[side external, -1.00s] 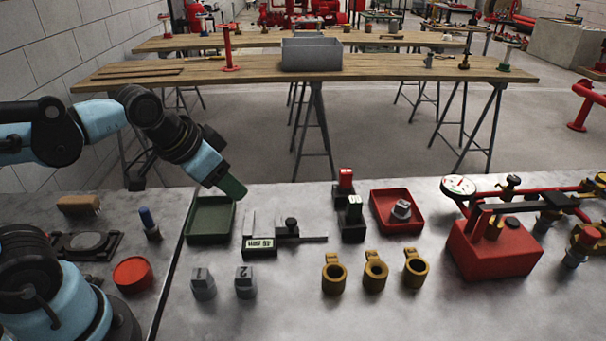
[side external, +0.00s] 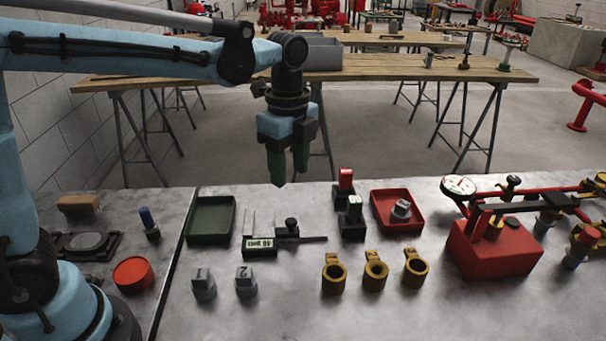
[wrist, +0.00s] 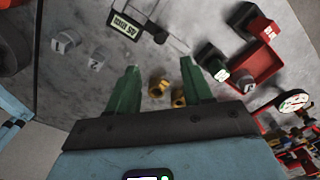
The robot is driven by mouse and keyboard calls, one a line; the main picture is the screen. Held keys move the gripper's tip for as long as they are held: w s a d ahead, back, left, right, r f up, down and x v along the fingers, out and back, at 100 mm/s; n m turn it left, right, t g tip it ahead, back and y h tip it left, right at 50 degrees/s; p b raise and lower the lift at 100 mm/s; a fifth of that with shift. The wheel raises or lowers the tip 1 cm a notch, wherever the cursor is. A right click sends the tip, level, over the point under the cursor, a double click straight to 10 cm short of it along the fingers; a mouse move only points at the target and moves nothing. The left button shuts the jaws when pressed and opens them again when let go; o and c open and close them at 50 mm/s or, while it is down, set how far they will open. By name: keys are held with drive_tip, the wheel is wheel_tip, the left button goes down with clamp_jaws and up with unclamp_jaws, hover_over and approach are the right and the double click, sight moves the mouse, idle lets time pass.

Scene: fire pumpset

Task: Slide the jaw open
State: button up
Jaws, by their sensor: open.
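A caliper (side external: 262,243) with a lit display lies on the grey metal table; its beam points right. Two upright grey jaw prongs stand at its left, and a dark knob (side external: 291,225) sits on the beam to their right. In the wrist view the caliper (wrist: 127,25) is at the top, beyond my fingertips. My gripper (side external: 287,168) points down with green fingers, well above the table near the caliper. The wrist view shows my gripper (wrist: 160,68) with its fingers apart and nothing between them at their height.
A green tray (side external: 188,238) is left of the caliper. Red and green-topped blocks and a red tray (side external: 374,208) are to its right. Numbered grey weights (side external: 246,292) and several brass rings (side external: 375,280) stand in front. A red pump unit with a gauge (side external: 459,187) stands far right.

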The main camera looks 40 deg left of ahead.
sight(292, 220)
wheel_tip(292, 220, down, 12)
drive_tip(key=shift+r, duration=0.15)
idle(0.4)
drive_tip(key=shift+c, duration=0.3)
clamp_jaws()
